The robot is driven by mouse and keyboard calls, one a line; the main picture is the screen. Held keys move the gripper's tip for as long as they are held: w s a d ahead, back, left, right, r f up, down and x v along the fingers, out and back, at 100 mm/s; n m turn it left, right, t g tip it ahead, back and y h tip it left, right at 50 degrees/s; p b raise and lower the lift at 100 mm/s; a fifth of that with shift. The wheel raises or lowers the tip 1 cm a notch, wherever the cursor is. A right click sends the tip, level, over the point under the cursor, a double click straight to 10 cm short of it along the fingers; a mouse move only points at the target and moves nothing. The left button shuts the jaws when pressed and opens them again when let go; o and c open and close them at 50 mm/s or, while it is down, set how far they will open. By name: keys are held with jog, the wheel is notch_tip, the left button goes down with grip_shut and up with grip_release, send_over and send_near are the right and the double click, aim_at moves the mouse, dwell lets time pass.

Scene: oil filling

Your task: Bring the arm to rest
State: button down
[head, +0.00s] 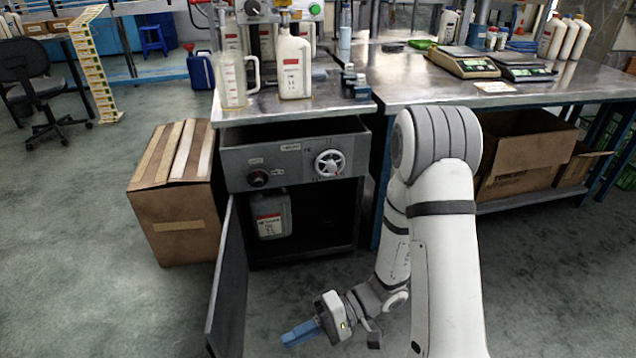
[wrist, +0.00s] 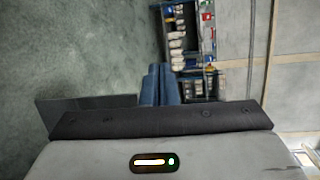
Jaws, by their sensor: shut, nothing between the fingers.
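My gripper (head: 300,333) shows low in the head view, with blue fingers pointing down and left above the floor. The fingers are together and hold nothing. In the wrist view, the blue fingers (wrist: 160,84) stick out past the dark edge of the gripper body, side by side. My white arm reaches down from the right in front of the workbench. The gripper is apart from the open cabinet door (head: 230,280), which is to its left.
The filling station (head: 290,140) has an open cabinet with a grey container (head: 270,217) inside. A cardboard box (head: 172,220) stands left of it. The steel workbench (head: 410,85) carries scales (head: 463,62) and bottles. Floor at lower left is clear.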

jog(key=d+r+m+t+h+p, duration=0.1)
jog(key=d+r+t+h+p, duration=0.2)
jog(key=r, duration=1)
jog(key=d+r+m+t+h+p, duration=0.1)
jog(key=d+r+t+h+p, duration=0.2)
jog(key=d+r+h+p, duration=0.3)
jog(key=d+r+m+t+h+p, duration=0.1)
jog(key=d+r+t+h+p, duration=0.2)
jog(key=d+r+p, duration=0.7)
notch_tip(320, 180, up, 11)
jog(key=h+p, duration=0.2)
jog(key=shift+s+d+h, duration=0.2)
jog(key=shift+s+h, duration=0.05)
jog(key=shift+h, duration=0.05)
jog(key=shift+d, duration=0.1)
